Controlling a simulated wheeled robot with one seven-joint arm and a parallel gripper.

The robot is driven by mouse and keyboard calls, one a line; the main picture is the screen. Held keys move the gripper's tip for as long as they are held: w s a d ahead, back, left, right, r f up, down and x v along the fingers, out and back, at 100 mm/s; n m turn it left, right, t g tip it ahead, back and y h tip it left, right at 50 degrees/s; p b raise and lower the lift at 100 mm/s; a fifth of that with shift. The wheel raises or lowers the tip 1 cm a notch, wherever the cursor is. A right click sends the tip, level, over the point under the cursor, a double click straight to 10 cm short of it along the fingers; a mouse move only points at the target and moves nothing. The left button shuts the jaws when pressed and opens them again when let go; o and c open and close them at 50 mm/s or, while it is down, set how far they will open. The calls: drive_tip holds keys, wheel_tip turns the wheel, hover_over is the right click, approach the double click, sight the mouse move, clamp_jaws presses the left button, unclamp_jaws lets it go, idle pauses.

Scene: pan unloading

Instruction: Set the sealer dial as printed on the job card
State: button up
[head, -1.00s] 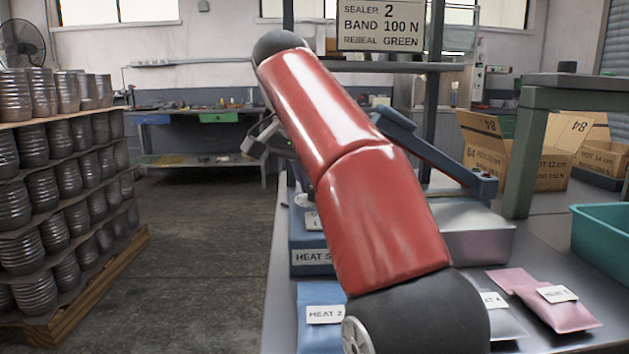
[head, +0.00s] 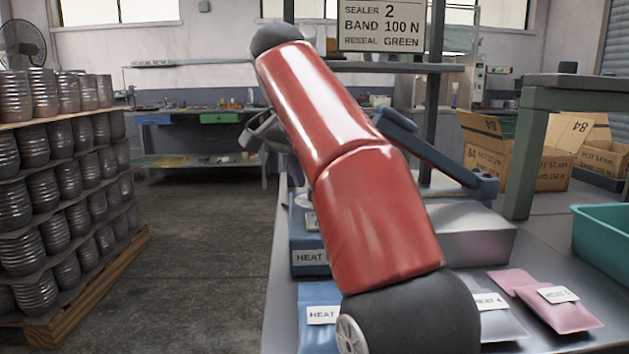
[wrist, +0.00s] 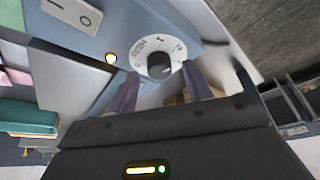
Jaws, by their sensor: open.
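The job card (head: 381,25) hangs at the top of the head view and reads SEALER 2, BAND 100 N, RESEAL GREEN. The blue sealer (head: 306,238) is on the metal bench, largely hidden behind my red arm; its hinged bar slants out to the right. In the wrist view, the sealer dial (wrist: 140,62) is a white disc with printed marks and a dark round knob (wrist: 159,66). I cannot tell which mark the dial is set to. My gripper (wrist: 161,72) is open, its two fingers on either side of the knob in the picture; contact cannot be made out.
Labelled blue, grey and pink packets lie on the bench front. A teal bin (head: 602,238) and cardboard boxes (head: 540,150) are at right. A pallet of pots (head: 60,190) stands left, across clear floor.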

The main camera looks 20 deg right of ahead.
drive_tip(key=s+a+b, duration=0.1)
drive_tip(key=s+a, duration=0.6)
drive_tip(key=a, duration=0.2)
drive_tip(key=shift+s+a, duration=0.15)
drive_tip(key=shift+s, duration=0.2)
